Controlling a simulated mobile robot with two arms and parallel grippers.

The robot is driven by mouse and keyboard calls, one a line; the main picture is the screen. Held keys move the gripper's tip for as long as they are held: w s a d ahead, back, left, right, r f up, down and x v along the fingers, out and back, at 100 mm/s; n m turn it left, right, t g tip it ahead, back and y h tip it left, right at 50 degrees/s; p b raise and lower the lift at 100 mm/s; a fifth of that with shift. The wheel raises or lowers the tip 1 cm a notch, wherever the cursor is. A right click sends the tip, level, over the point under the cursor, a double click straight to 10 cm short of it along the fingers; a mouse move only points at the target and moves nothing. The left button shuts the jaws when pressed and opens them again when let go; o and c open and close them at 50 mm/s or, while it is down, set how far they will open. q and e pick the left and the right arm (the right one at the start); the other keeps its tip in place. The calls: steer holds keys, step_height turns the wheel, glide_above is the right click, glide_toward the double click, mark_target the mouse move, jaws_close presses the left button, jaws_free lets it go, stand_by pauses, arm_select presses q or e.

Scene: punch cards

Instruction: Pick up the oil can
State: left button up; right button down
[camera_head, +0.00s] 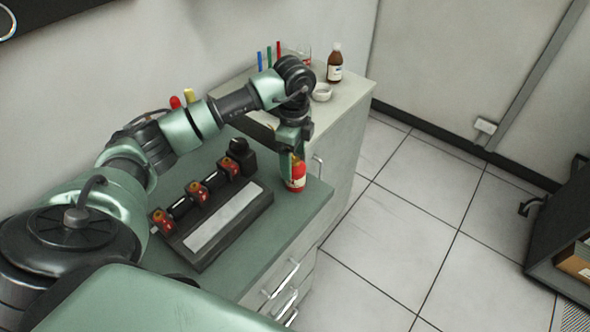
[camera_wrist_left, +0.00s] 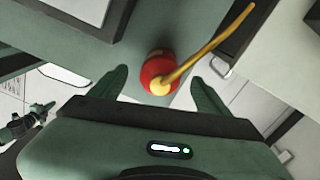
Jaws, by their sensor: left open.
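The oil can is a small red can with a yellow top and a long thin yellow spout. In the head view the oil can (camera_head: 297,177) stands upright near the front right corner of the green counter, just under my left gripper (camera_head: 291,160). In the left wrist view the oil can (camera_wrist_left: 157,72) sits between the two fingers of my left gripper (camera_wrist_left: 160,90), with its spout slanting up to the right. The fingers are open, with a gap on both sides of the can. My right gripper is not in view.
A dark device with red-and-brass parts (camera_head: 198,190) and a pale plate lies left of the can. A brown bottle (camera_head: 335,64) and a white dish (camera_head: 322,93) stand on the lighter cabinet behind. Drawers with handles (camera_head: 281,279) are below the counter edge.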

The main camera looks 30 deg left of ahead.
mark_target(297, 182)
arm_select(q)
step_height(297, 182, down, 3)
steer(key=shift+r+p, duration=0.15)
steer(key=shift+p, duration=0.3)
steer(key=shift+w+d+f, duration=0.1)
steer(key=shift+f, duration=0.4)
steer(key=c, duration=1.5)
jaws_close()
steer(key=shift+r, duration=0.1)
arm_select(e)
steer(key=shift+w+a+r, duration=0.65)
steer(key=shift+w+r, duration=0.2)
